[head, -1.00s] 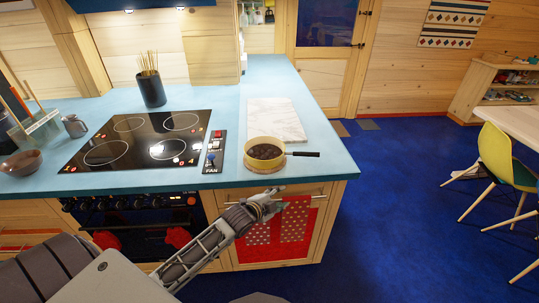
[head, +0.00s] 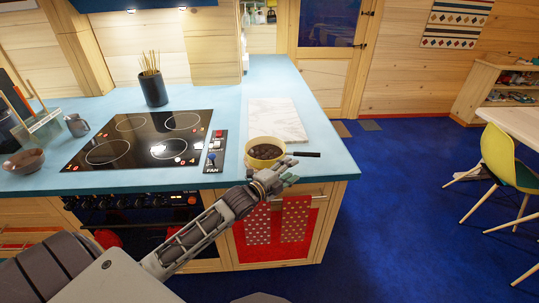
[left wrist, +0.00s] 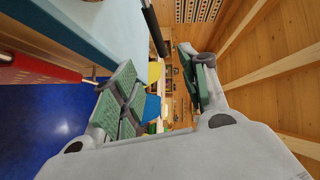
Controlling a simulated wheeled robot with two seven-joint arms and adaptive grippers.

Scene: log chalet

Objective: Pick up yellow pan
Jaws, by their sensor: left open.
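The yellow pan (head: 254,153) sits on the blue countertop near its front edge, right of the stove controls. Its inside is dark and its black handle (head: 308,154) points right. My left gripper (head: 280,178) is open and empty, at the counter's front edge just below the pan in the head view. It overlaps the pan's lower rim there; I cannot tell whether it touches. In the left wrist view my left gripper (left wrist: 160,68) has its green-padded fingers apart. A dark bar, apparently the pan handle (left wrist: 153,30), shows beyond and between them. My right gripper is not in view.
A pale marble board (head: 276,118) lies behind the pan. The black cooktop (head: 140,140) is to the left. A red dotted towel (head: 296,218) hangs on the cabinet front below my gripper. A yellow chair (head: 497,153) stands far right; the blue floor between is clear.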

